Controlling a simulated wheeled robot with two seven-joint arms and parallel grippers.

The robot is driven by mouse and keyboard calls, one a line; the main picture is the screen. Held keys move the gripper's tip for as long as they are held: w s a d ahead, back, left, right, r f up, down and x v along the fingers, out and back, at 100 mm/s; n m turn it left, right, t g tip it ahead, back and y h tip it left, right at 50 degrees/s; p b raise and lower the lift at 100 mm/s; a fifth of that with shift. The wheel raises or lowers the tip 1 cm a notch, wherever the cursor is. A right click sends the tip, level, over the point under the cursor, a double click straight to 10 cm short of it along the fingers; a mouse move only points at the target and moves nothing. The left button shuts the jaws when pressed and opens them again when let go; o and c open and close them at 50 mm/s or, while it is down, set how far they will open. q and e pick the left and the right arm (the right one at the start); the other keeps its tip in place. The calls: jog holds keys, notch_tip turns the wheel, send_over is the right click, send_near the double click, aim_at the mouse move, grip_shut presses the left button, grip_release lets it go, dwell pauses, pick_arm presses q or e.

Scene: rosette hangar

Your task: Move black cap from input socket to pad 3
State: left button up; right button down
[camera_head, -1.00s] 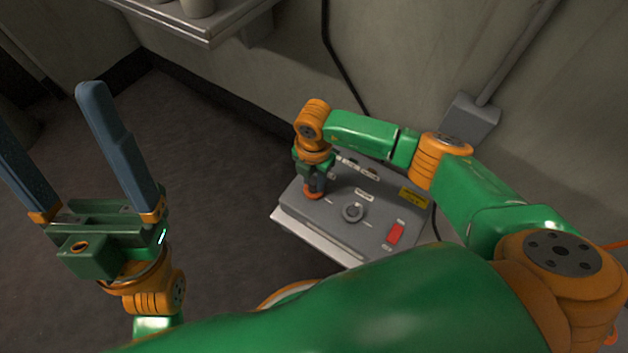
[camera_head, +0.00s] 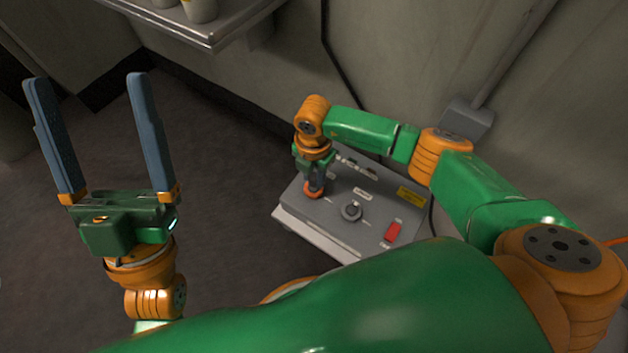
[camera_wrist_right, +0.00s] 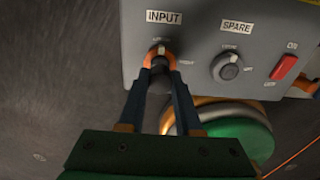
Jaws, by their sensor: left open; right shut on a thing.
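My right gripper (camera_head: 316,182) points down at the left side of a grey control box (camera_head: 330,217). In the right wrist view its two blue fingers (camera_wrist_right: 160,72) close on a small dark part, taken as the black cap (camera_wrist_right: 160,54), under the INPUT label. The fingers hide much of this cap. Orange shows around it at the input socket (camera_head: 313,194), and a light mark shows on top. Whether the cap is seated or loose cannot be told. My left gripper (camera_head: 88,80) is open and empty, fingers up, away from the box at the left. No pad 3 can be made out.
The box also has a SPARE knob (camera_wrist_right: 228,67), a red switch (camera_head: 392,232) and a yellow label (camera_head: 410,195). A shelf (camera_head: 213,36) with pale cups (camera_head: 199,9) is at the top. A wall box (camera_head: 467,118) stands behind. Floor at left is clear.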

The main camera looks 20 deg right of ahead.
aim_at(314, 177)
jog(key=shift+r, duration=0.25)
jog(key=shift+r+p, duration=0.25)
jog(key=shift+p, duration=0.3)
jog(key=shift+r, duration=0.25)
pick_arm(q)
jog(key=shift+w+f+n+g+y, duration=0.9)
jog(key=shift+w+f+g+y, duration=1.5)
jog(key=shift+w+f+g, duration=2.05)
pick_arm(e)
jog(key=shift+r+p, duration=0.2)
jog(key=shift+p, duration=0.25)
jog(key=shift+r, duration=0.25)
jog(key=shift+r+p, duration=0.25)
jog(key=shift+p, duration=0.25)
jog(key=shift+r, duration=0.2)
pick_arm(q)
jog(key=s+a+f+g+y, duration=0.2)
jog(key=f+g, duration=0.3)
jog(key=f, duration=0.9)
jog(key=shift+s+f+n+y+p, duration=0.3)
jog(key=shift+s+p, duration=0.15)
jog(key=shift+s, duration=0.15)
pick_arm(e)
jog(key=shift+r, duration=0.25)
pick_arm(q)
jog(key=shift+g, duration=0.25)
